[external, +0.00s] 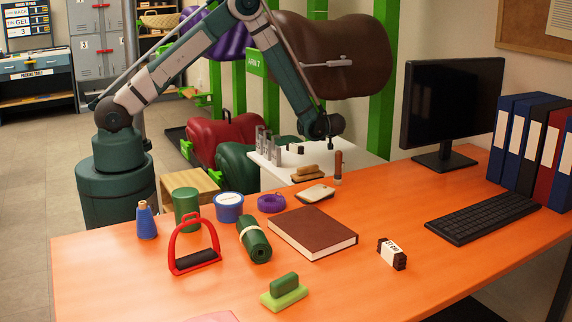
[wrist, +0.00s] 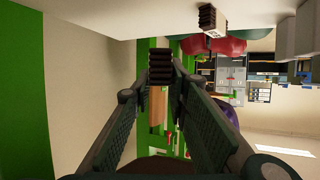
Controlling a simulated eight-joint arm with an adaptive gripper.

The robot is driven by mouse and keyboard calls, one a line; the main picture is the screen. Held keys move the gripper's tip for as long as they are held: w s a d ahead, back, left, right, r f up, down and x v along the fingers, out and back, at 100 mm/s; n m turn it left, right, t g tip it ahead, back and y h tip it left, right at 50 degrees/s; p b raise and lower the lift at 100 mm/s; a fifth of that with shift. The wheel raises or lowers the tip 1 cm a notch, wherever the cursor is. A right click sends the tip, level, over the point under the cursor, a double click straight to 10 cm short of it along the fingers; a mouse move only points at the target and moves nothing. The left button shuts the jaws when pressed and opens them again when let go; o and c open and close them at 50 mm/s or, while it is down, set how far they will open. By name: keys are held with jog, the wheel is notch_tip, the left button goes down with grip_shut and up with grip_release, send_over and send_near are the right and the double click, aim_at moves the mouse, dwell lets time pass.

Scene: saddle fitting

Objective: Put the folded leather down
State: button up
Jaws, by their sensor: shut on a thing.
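The folded leather (wrist: 160,66) is a small dark brown stack of layers, seen in the wrist view at the far end of the fingers. My gripper (wrist: 161,82) is shut on it, with one finger on each side. In the external view my gripper (external: 320,132) hangs over the far right part of the white table (external: 345,168). There the leather is too small and dark to make out clearly. I cannot tell whether it touches the white table.
A similar layered block with a white band (wrist: 211,20) lies on the white table in the wrist view. Another banded block (external: 391,254) lies on the orange desk.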

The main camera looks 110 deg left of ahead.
jog(key=shift+f, duration=0.1)
jog(key=shift+f+b, duration=0.9)
jog(key=shift+f, duration=2.1)
jog(key=shift+f+b, duration=0.55)
jog(key=shift+f, duration=1.35)
jog(key=shift+f, duration=0.15)
jog(key=o, duration=1)
